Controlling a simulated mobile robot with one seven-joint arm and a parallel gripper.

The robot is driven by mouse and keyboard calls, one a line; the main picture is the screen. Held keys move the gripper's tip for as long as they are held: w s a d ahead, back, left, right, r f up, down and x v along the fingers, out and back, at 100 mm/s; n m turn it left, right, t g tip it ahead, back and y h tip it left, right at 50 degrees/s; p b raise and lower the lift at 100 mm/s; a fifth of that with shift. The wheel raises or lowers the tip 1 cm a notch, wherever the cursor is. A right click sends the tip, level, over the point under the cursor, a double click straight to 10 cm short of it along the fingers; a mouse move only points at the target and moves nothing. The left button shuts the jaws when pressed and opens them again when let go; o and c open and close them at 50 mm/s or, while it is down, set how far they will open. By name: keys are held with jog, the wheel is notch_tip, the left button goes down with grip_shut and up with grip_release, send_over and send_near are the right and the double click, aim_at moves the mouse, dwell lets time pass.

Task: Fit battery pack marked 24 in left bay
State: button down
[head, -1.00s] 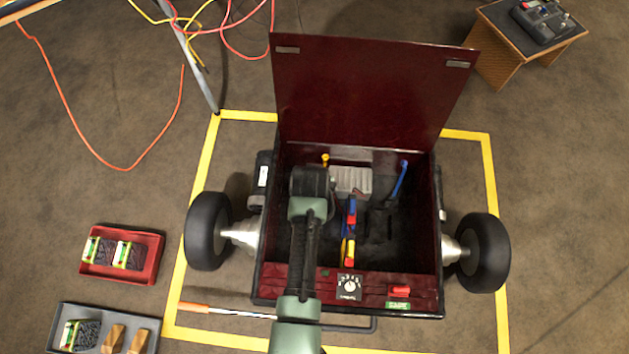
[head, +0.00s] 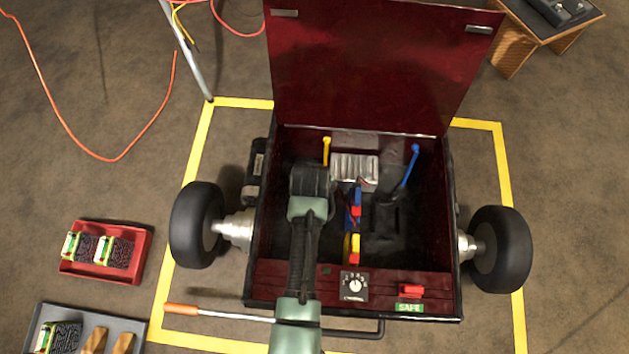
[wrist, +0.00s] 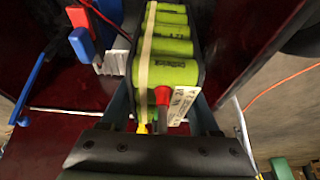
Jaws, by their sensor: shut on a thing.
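My gripper (wrist: 163,112) is shut on a battery pack (wrist: 170,48) of green cells with a pale strap, a red lead and a white label. The label's number is not clear to me. In the head view my arm reaches over the left half of the open dark-red box, hiding the gripper and pack. The left bay (head: 281,232) is dark and mostly covered by my arm. I cannot tell how deep the pack sits. A yellow lever (head: 326,151) stands behind the left side, and a blue lever (head: 410,165) leans on the right.
Red and blue connectors (head: 354,209) and a grey finned block (head: 354,170) sit mid-box. The raised lid (head: 380,65) stands behind. A dial (head: 354,286) and red switch (head: 411,290) are on the front panel. A red tray (head: 138,262) and grey tray (head: 140,326) hold packs and blocks at left.

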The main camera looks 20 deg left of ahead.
jog(key=shift+w+f+b, duration=0.2)
jog(key=shift+f+b, duration=3.75)
jog(key=shift+b, duration=0.1)
jog(key=shift+f+b, duration=0.5)
jog(key=shift+f, duration=0.8)
jog(key=shift+f+b, duration=0.8)
jog(key=shift+f, duration=0.6)
jog(key=shift+c, duration=0.7)
grip_release()
jog(key=shift+o, duration=0.5)
jog(key=shift+s, duration=0.1)
jog(key=shift+s+f, duration=0.2)
jog(key=shift+f, duration=0.05)
jog(key=p+v, duration=0.9)
jog(key=v, duration=0.4)
jog(key=shift+r, duration=0.1)
